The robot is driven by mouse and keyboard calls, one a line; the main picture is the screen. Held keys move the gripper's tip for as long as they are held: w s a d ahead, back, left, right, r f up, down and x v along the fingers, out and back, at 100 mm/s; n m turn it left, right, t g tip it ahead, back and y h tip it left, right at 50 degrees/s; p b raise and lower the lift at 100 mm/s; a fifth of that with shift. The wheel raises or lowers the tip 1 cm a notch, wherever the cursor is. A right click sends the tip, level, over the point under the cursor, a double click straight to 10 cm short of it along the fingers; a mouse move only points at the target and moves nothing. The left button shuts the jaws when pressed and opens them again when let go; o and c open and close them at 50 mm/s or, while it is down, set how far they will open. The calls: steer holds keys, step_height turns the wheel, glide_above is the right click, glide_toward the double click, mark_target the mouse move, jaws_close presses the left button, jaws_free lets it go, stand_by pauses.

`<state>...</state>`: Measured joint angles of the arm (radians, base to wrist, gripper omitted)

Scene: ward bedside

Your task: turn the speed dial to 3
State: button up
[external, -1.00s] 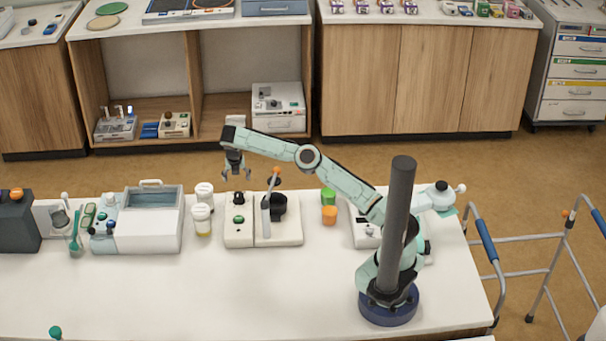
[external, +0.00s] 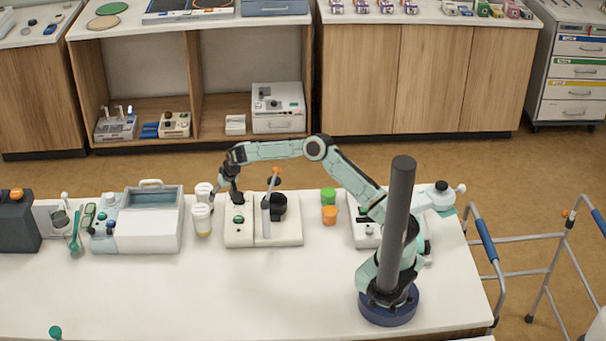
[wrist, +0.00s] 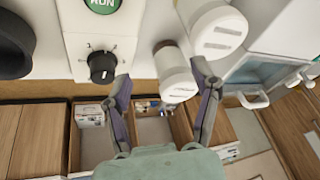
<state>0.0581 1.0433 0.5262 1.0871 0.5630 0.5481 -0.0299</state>
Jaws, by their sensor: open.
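The speed dial is a black knob (wrist: 102,66) on the pale panel of a small device (external: 240,239). It shows in the wrist view at upper left, with small markings around it. I cannot make out for sure which number it points at. A green RUN button (wrist: 103,3) is on the same panel. My gripper (wrist: 160,73) is open and empty. In the wrist view the dial lies just left of the left finger, not between the fingers.
Two white-capped jars (external: 202,220) (external: 204,192) stand just left of the device. Their lids show in the wrist view (wrist: 172,72) (wrist: 218,30), near my right finger. A black cup-like part (external: 279,204) is on the device's right side.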

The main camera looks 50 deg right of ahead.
steer(key=shift+n+h, duration=0.4)
steer(key=shift+h, duration=0.2)
steer(key=d, duration=0.5)
steer(key=s+d, duration=0.1)
steer(key=d, duration=0.1)
steer(key=shift+d+f, duration=0.1)
steer(key=shift+d, duration=0.15)
steer(key=x, duration=0.5)
steer(key=shift+w+d+f, duration=0.1)
steer(key=shift+w+f, duration=0.15)
steer(key=shift+f, duration=0.35)
steer(key=shift+c, duration=0.3)
jaws_close()
